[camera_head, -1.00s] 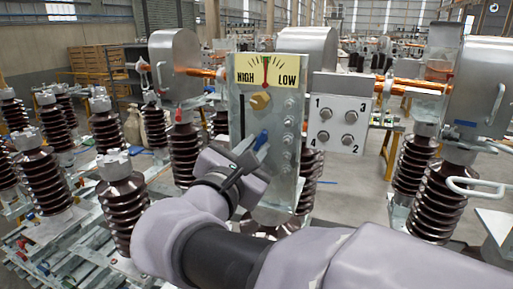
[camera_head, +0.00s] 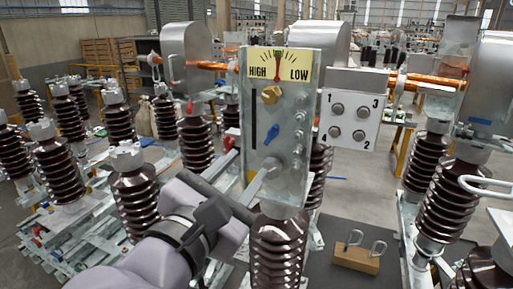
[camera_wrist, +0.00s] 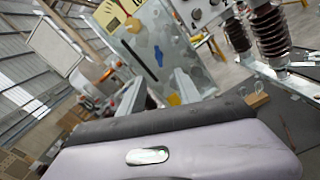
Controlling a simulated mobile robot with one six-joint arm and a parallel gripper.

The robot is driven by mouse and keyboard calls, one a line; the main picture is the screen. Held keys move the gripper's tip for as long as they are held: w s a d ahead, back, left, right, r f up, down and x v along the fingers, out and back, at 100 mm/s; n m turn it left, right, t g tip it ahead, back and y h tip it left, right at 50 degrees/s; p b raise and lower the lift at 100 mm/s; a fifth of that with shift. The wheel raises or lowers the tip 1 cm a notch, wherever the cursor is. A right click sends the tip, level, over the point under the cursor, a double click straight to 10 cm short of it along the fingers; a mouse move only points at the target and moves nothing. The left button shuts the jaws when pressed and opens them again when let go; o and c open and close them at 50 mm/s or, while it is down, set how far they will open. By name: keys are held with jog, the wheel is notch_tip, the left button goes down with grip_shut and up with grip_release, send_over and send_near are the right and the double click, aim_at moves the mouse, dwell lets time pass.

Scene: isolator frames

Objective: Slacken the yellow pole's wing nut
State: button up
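The grey upright panel (camera_head: 293,180) has a HIGH/LOW gauge (camera_head: 279,66) with its needle near the middle. Below it are a gold knob (camera_head: 271,95), a dark vertical slot and a blue wing nut (camera_head: 272,134). A small yellow part (camera_head: 249,177) shows low on the panel, partly hidden by my gripper; I cannot tell its full shape. My gripper (camera_head: 250,163) is open, its two fingers apart in front of the lower panel.
A white plate (camera_head: 349,118) with numbered bolts stands right of the panel. Brown ribbed insulators stand on both sides, one (camera_head: 278,250) just below the panel near my gripper. A wooden block (camera_head: 356,260) with metal loops lies on a dark surface at lower right.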

jog(key=v, duration=0.6)
jog(key=shift+s+p, duration=0.35)
jog(key=shift+a, duration=0.1)
dwell(1.3)
